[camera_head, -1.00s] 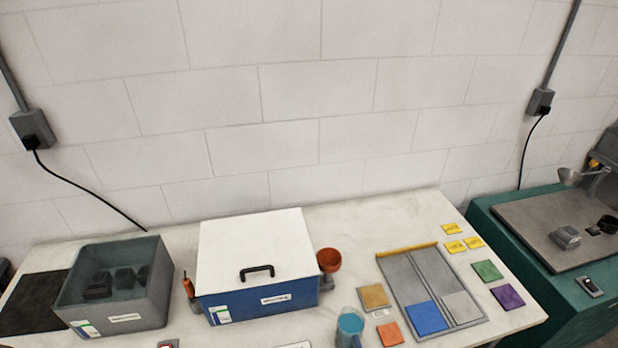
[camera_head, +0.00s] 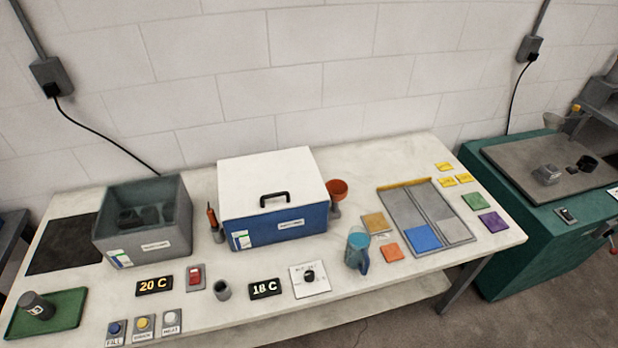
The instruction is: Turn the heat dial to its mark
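Markings on the plate are too small to read, so I cannot tell where the knob points. A button labelled HEAT (camera_head: 171,321) stands farther left at the front. Neither of my grippers is in view.
A blue box with white lid (camera_head: 265,180) stands behind the dial. A second display (camera_head: 154,285) reads 20 C. A grey bin (camera_head: 142,225) stands at left.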

